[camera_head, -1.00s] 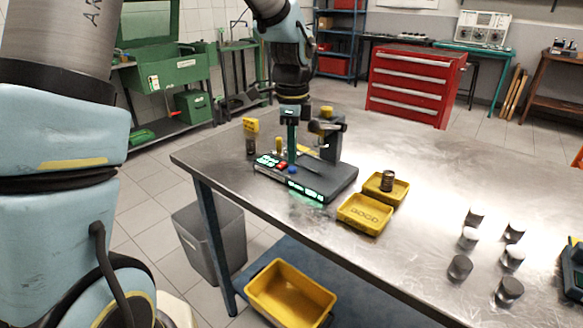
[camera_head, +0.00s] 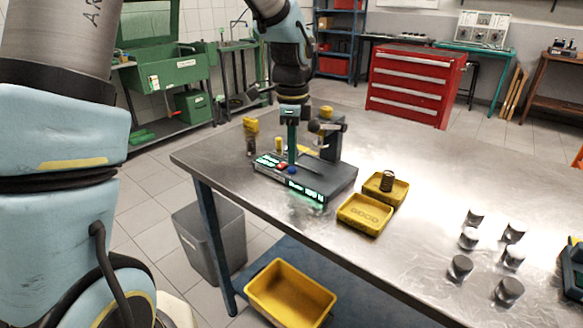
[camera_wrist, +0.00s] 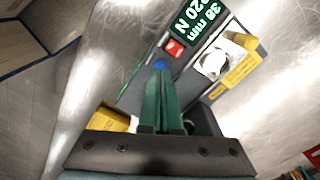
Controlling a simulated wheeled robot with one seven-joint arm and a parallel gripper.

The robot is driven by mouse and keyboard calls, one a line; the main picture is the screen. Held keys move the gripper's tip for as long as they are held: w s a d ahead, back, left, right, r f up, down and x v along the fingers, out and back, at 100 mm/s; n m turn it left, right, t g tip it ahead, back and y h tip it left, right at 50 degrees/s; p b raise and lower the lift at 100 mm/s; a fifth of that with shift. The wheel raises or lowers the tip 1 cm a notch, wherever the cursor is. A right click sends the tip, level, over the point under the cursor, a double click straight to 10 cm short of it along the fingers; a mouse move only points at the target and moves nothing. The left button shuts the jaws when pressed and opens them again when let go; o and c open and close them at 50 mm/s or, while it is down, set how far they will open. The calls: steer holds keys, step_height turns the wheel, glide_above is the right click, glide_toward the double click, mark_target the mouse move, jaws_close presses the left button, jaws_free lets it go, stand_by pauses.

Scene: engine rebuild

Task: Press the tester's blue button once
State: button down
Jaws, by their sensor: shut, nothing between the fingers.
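The tester (camera_head: 335,182) is a dark, flat-based device with lit green displays near the back left of the metal bench. Its blue button (camera_head: 291,170) sits beside a red button (camera_head: 282,166). My gripper (camera_head: 291,161) is shut and empty, pointing down at the blue button. In the wrist view the green fingertips (camera_wrist: 160,74) come right up to the blue button (camera_wrist: 160,64) and partly hide it; I cannot tell whether they touch. The tester's display (camera_wrist: 195,25) reads 38 mm and what looks like 220 N.
The tester's dark upright post (camera_head: 333,140) stands close to the right of my gripper. Two yellow trays lie to the right: one marked GOOD (camera_head: 364,215), one holding a spring (camera_head: 387,181). A yellow object (camera_head: 251,130) stands behind left. Several metal cylinders (camera_head: 469,238) stand farther right.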

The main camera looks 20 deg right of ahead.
mark_target(292, 168)
steer(key=shift+f, duration=0.15)
steer(key=shift+f+b, duration=0.8)
steer(key=shift+f, duration=0.5)
step_height(292, 168, up, 6)
steer(key=p, duration=0.6)
steer(key=shift+r, duration=0.1)
steer(key=s+a+n, duration=0.2)
steer(key=a+n, duration=0.9)
steer(key=a, duration=0.4)
steer(key=s+a+n+t, duration=0.1)
steer(key=s+a+n, duration=0.1)
steer(key=a+n, duration=1)
steer(key=a, duration=0.3)
steer(key=shift+t, duration=0.3)
